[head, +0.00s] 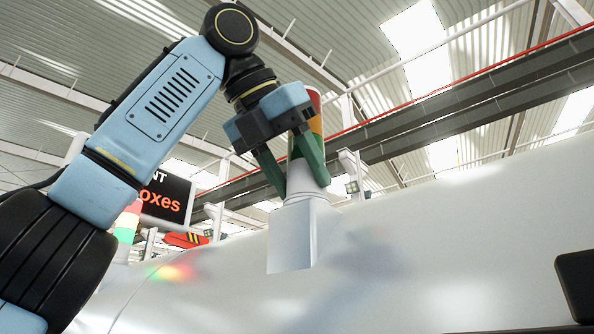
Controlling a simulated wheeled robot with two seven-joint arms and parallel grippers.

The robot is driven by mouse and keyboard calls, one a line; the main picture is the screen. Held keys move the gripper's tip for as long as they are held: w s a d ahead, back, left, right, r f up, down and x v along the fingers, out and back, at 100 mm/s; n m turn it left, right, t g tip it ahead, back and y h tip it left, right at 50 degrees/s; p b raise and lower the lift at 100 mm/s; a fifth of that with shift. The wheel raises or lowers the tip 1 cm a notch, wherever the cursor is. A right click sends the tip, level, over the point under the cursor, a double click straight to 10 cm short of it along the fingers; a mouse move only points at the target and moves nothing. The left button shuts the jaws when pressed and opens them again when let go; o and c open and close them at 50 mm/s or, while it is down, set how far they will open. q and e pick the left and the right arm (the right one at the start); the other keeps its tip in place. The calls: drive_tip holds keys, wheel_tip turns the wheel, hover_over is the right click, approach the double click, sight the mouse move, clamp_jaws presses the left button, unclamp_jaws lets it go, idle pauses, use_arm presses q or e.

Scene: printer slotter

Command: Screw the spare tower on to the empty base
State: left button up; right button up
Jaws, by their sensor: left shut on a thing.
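The spare tower (314,122) is a light stack with red, amber and green bands, upright and slightly tilted in the head view. My left gripper (298,182) is shut on it, with one dark green finger on each side of its lower part. Directly below is the base (293,236), a pale grey box-shaped mount on the white machine. The tower's lower end meets the top of the base in the picture. The fingers partly cover the joint, so I cannot tell whether the thread is engaged. My right gripper is not in view.
The white machine's large smooth surface (440,235) fills the lower right. Another tower (128,221), lit, stands at the left behind my arm, near a black sign (165,199) and a red object with stripes (186,240). The space right of the held tower is open.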

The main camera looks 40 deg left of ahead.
use_arm(q)
drive_tip(key=shift+f, duration=0.1)
drive_tip(key=o, duration=1)
drive_tip(key=c, duration=0.4)
drive_tip(key=shift+o, duration=0.2)
